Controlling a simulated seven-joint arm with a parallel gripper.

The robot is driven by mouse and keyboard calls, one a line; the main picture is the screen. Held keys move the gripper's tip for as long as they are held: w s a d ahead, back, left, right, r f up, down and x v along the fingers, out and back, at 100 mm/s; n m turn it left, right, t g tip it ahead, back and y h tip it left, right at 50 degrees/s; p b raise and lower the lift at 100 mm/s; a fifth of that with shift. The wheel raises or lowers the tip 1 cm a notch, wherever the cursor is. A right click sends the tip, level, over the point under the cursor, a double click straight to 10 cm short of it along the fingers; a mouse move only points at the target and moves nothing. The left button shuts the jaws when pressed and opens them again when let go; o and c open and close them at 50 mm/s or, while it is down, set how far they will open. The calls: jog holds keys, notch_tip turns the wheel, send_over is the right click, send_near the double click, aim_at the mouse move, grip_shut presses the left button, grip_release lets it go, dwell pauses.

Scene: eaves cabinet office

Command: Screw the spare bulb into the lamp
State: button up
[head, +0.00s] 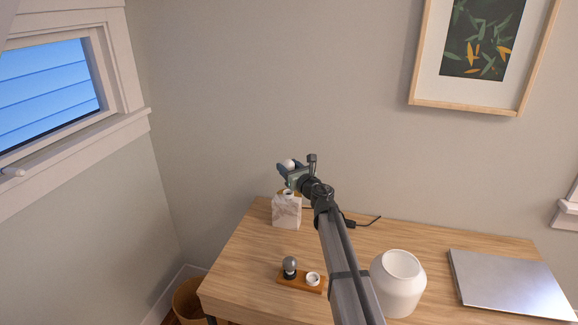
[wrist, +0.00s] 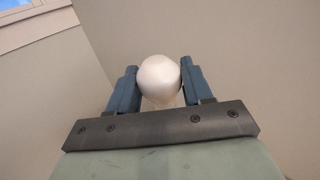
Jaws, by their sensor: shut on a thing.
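My gripper (head: 287,168) is shut on a round white bulb (wrist: 159,80), held between its two blue-grey fingers in the wrist view. The bulb also shows as a small white ball in the head view (head: 289,163). The lamp, a pale marble-like block (head: 287,214) with a small socket on top (head: 288,193), stands on the desk's far left part. In the head view the gripper and bulb appear above the socket, with a gap between. The bulb's lower end is hidden. A wooden holder (head: 298,284) carries an upright grey bulb (head: 289,265) and an empty-looking white cup (head: 313,278).
A white open-topped rounded vessel (head: 398,287) stands on the desk (head: 245,265) right of my arm. A closed silver laptop (head: 508,286) lies at the right. A dark cord (head: 365,222) runs along the back. A wicker basket (head: 187,299) is on the floor at left.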

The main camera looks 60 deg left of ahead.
jog(key=shift+f, duration=2.3)
jog(key=shift+f, duration=1.25)
jog(key=o, duration=0.9)
jog(key=d, duration=1.3)
jog(key=shift+d, duration=0.4)
